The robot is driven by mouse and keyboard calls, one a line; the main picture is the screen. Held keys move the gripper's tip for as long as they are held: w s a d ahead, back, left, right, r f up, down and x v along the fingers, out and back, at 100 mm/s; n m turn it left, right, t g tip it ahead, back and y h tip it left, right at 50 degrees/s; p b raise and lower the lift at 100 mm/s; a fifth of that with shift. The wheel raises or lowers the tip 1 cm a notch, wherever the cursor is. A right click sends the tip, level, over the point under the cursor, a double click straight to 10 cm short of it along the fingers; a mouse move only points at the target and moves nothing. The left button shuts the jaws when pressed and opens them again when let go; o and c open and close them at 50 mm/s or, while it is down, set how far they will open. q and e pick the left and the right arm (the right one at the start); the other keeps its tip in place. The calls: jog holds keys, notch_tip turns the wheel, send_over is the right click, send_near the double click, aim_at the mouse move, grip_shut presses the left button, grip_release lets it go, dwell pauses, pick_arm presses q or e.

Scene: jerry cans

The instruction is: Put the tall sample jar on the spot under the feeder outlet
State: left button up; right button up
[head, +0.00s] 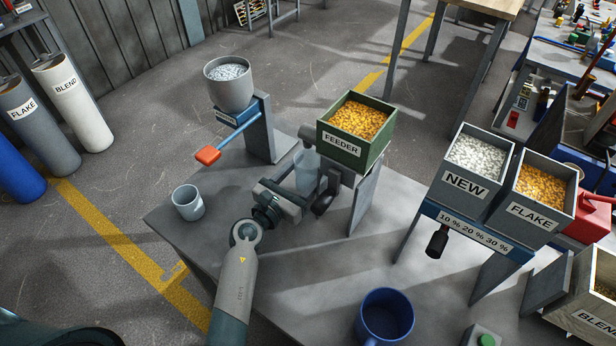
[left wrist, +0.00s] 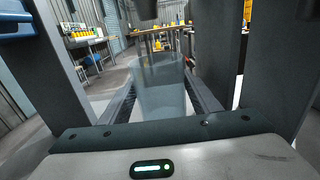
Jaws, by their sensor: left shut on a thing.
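The tall sample jar (head: 306,166) is clear and pale, and stands upright just left of the feeder (head: 342,149), partly hidden by my gripper. My left gripper (head: 302,186) reaches over the table from the front and is shut on the jar. In the left wrist view the see-through jar (left wrist: 160,88) sits between the two dark fingers. A dark part overhangs the jar at the top of that view. The feeder is a green hopper of orange flakes on a grey stand. The spot under its outlet is hidden, and I cannot tell whether the jar's base touches it. My right gripper is out of view.
A grey cup (head: 188,203) stands at the table's left, and a blue mug (head: 385,318) at the front. A grey hopper (head: 229,84) with an orange-handled lever (head: 208,155) is behind left. NEW (head: 467,184) and FLAKE (head: 531,210) bins stand right. The middle front table is clear.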

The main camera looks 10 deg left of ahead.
pick_arm(q)
notch_tip(320, 180, down, 2)
jog(key=shift+f+b, duration=0.2)
jog(key=shift+b, duration=0.15)
jog(key=shift+f, duration=0.45)
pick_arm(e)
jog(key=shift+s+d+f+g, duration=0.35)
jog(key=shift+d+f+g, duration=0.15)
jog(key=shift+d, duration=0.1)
pick_arm(q)
jog(key=shift+f, duration=0.1)
jog(key=o, duration=0.8)
jog(key=shift+c, duration=0.2)
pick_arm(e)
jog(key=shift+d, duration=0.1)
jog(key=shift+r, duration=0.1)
